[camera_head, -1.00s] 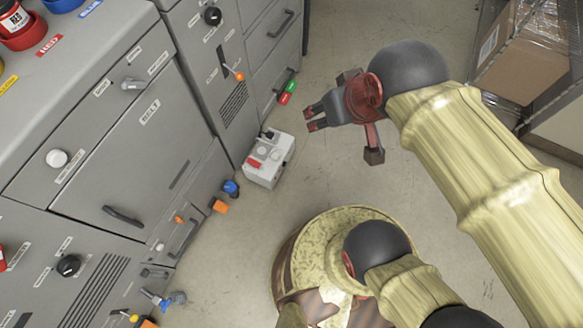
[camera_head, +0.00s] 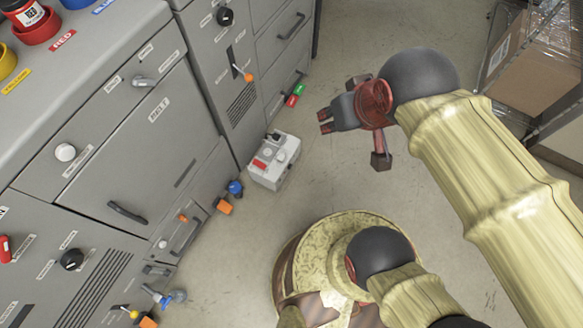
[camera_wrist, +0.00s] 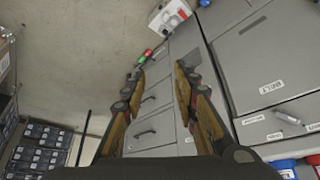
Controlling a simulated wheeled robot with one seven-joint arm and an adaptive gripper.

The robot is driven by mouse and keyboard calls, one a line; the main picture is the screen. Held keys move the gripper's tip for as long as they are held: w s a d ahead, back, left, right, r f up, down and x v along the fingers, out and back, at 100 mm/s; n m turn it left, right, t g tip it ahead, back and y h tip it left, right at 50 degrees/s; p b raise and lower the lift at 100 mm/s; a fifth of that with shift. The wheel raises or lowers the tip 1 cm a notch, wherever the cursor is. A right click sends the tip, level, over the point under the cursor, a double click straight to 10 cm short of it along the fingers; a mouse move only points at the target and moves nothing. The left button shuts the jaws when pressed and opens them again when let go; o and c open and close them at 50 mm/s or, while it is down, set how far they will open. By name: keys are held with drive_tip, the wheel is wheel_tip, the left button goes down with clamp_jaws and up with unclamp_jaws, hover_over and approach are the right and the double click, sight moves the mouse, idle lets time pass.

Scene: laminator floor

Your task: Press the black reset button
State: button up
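A light grey control box (camera_head: 268,178) stands on the floor by the cabinets, with a red patch and small controls on top. A small black part (camera_head: 274,137) sits at its far edge; I cannot tell if this is the black reset button, and no reset label is readable. The box also shows at the top of the wrist view (camera_wrist: 168,17). My gripper (camera_head: 325,121) hangs to the right of and beyond the box, apart from it. Its fingers are spread and empty in the wrist view (camera_wrist: 161,72).
Grey cabinets (camera_head: 150,150) line the left side, with black knobs (camera_head: 71,259), levers and handles. Green and red parts (camera_head: 295,95) are on the cabinet's low edge. A rack with a cardboard box (camera_head: 535,70) stands at right. Floor (camera_head: 310,185) between is clear.

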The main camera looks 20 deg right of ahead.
drive_tip(key=c, duration=0.6)
clamp_jaws()
idle(0.8)
